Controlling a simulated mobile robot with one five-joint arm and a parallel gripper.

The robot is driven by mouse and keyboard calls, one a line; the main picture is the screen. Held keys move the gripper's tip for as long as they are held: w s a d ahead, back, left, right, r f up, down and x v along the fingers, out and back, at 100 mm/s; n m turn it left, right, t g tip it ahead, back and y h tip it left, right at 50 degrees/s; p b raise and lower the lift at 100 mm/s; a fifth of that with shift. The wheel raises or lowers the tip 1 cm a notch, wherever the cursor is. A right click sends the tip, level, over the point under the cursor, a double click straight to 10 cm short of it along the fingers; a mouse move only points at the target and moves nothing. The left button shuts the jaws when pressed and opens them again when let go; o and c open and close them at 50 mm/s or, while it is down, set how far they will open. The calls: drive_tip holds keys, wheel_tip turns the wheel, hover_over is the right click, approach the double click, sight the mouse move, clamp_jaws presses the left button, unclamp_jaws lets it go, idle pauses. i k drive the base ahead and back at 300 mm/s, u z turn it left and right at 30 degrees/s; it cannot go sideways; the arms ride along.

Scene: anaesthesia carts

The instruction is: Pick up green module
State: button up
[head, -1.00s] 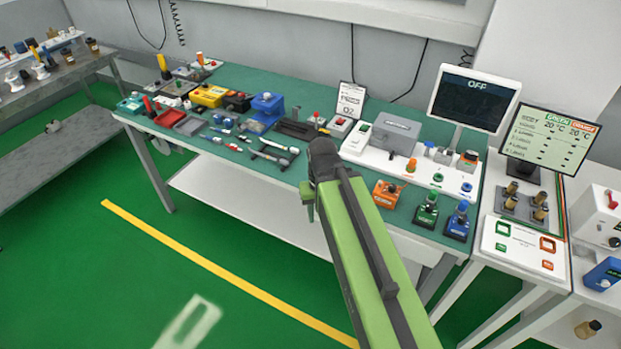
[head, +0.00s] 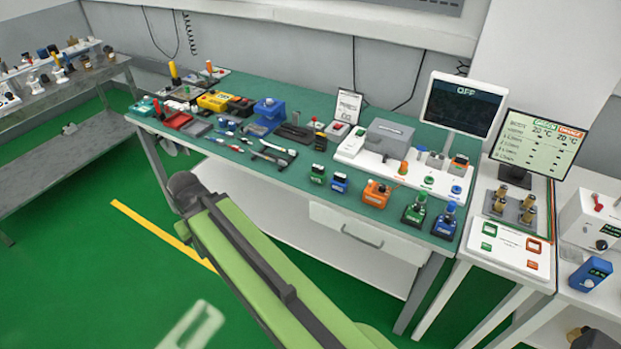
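A small green module (head: 318,173) stands on the front part of the green-topped workbench (head: 300,190), just left of a similar small blue module (head: 339,182). A larger green unit with a green knob (head: 415,208) stands further right on the same bench, beside a blue-knobbed one (head: 446,221). My green arm reaches up from the bottom of the head view, and its dark end joint is in front of the bench's left part, left of the small green module. The fingers of my gripper do not show.
An orange unit (head: 377,193) stands right of the small modules. Hand tools (head: 272,152) lie to their left. A white panel and grey box (head: 391,138) stand behind. A monitor reading OFF (head: 463,103) is at the back right. A drawer (head: 365,238) is under the bench's front edge.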

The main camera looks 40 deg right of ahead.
sight(317, 175)
drive_tip(key=z, duration=0.1)
drive_tip(key=i, duration=1)
drive_tip(key=u, duration=0.1)
